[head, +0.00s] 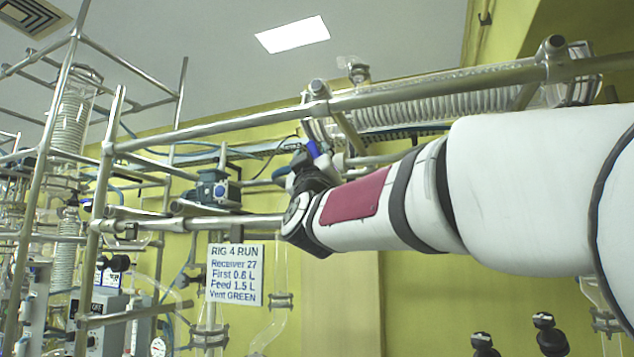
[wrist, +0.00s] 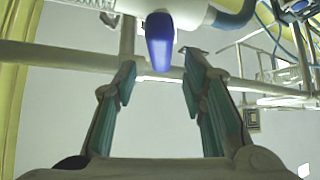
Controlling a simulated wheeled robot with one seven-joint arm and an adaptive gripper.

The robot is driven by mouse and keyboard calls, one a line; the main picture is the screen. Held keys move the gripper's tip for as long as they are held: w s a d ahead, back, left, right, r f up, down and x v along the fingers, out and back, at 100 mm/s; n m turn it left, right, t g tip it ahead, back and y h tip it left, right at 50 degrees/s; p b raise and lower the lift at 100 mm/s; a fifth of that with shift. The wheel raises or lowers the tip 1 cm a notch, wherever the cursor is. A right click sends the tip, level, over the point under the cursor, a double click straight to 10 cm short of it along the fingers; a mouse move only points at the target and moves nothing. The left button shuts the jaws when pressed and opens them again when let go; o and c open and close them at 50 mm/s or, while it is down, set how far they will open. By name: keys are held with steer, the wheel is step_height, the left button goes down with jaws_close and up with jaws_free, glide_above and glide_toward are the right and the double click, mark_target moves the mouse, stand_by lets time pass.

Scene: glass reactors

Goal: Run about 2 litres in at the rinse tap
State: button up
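A blue lever handle (wrist: 160,42) hangs from a white valve body (wrist: 185,12) at the top of the wrist view. A blue piece (head: 314,149) shows by the end of my arm in the head view; it looks like the same lever. My gripper (wrist: 158,66) is open, its two fingers on either side of the lever's lower end in the picture. A gap shows on both sides, and I cannot tell how deep the lever sits between them. In the head view my gripper is mostly hidden behind my wrist. No label names the rinse tap.
A sign (head: 235,275) reads Rig 4 run, Receiver 27, First 0.6 L, Feed 1.5 L, Vent green. A metal rail (head: 420,95) runs above my arm. Glass coils (head: 72,115) and frame tubes crowd the left. A blue-grey motor (head: 213,190) sits left of my wrist.

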steer(key=v, duration=0.7)
steer(key=shift+c, duration=0.3)
stand_by(5.4)
jaws_close()
steer(key=shift+w, duration=0.1)
